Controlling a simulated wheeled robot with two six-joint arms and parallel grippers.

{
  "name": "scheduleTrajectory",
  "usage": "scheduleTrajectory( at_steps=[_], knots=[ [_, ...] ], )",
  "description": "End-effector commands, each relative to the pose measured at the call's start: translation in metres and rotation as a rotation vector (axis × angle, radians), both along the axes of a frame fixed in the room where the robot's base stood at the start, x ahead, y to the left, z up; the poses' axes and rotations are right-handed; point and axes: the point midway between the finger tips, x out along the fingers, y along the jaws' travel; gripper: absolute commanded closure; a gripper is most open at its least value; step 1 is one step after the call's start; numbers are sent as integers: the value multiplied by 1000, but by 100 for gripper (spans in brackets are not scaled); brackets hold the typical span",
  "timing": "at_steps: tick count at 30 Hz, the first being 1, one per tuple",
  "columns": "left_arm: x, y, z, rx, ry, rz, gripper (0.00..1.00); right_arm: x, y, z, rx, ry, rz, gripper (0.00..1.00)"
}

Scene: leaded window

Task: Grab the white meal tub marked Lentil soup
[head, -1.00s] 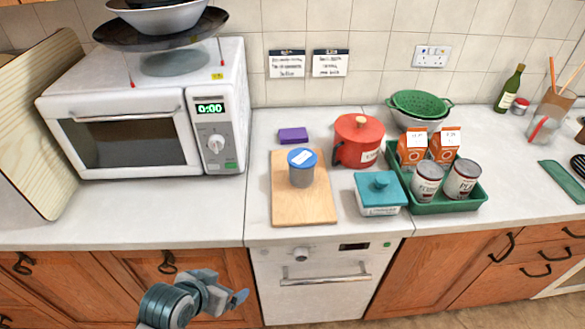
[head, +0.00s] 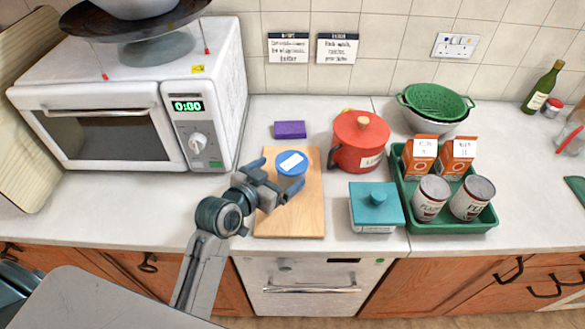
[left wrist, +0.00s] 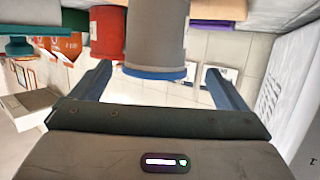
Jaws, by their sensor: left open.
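A round tub with a grey body and blue lid (head: 291,163) stands upright on the wooden board (head: 308,215). A white label lies on its lid; its writing is too small to read. My left gripper (head: 277,178) is open at the near side of the tub. In the left wrist view, which is upside down, the tub's grey body (left wrist: 157,35) shows between the two spread fingers, near their tips. I cannot tell whether a finger touches it. In the head view the gripper hides the lower body of the tub. My right gripper is not in view.
A purple block (head: 290,129) lies behind the board. A red pot (head: 358,142) and a teal lidded dish (head: 375,210) stand to the right, then a green tray (head: 451,228) with cans and cartons. The microwave (head: 120,120) stands left; the counter before it is clear.

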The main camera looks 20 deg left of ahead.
Motion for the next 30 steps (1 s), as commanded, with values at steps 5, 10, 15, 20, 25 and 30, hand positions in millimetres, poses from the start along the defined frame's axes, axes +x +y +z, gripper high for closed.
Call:
scheduleTrajectory(
  at_steps=[5, 10, 15, 20, 25, 30],
  knots=[
    [12, -6, -2, -3, 1, 1, 5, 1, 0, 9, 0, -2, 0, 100],
    [32, -17, -11, -3, 2, 0, 5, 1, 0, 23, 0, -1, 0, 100],
    [47, -21, -18, -2, 1, 1, 5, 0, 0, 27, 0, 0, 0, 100],
    [48, -21, -20, 0, 0, 0, 5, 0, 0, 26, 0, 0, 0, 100],
    [48, -21, -20, 0, 0, 1, 20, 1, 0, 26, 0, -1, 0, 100],
    [48, -21, -20, 0, 0, 1, 54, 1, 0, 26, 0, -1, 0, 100]
  ],
)
